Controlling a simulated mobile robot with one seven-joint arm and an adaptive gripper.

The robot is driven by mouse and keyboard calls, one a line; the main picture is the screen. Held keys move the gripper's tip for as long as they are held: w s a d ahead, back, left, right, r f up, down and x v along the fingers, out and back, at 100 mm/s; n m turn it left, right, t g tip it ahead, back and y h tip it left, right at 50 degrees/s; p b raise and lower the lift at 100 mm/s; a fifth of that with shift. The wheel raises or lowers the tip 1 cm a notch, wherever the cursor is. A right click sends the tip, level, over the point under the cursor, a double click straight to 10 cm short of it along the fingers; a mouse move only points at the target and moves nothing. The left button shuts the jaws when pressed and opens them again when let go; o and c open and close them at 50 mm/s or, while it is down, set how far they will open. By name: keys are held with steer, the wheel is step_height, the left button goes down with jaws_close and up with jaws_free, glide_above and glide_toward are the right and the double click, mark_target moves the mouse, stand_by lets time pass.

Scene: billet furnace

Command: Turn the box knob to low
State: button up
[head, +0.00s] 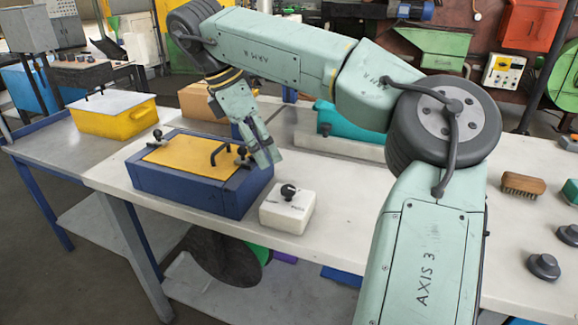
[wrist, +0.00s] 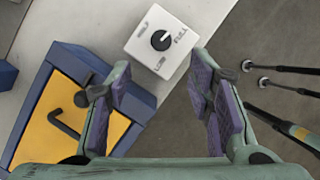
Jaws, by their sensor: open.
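The knob box is a small white box (head: 287,212) on the light bench, near its front edge, with a black knob (head: 288,191) on top. In the wrist view the white box (wrist: 140,45) carries the words HALF, FULL and LOW around the knob (wrist: 161,40). A small pale mark shows on the knob, but I cannot tell surely which word it points to. My gripper (head: 265,150) is above the bench, up and left of the knob box. In the wrist view my gripper (wrist: 162,88) is open and empty, its purple-padded fingers apart, with the knob beyond them.
A blue box (head: 190,192) with a yellow lid and black handle stands just left of the knob box. A yellow container (head: 113,122) stands farther left. A brush (head: 523,185) and dark knobs (head: 543,266) lie at the right. Bare bench lies right of the knob box.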

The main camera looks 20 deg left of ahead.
mark_target(287, 188)
steer(key=b+x, duration=0.1)
steer(key=x, duration=0.9)
steer(key=shift+d+f, duration=0.2)
steer(key=shift+f, duration=0.1)
steer(key=shift+c, duration=0.3)
jaws_close()
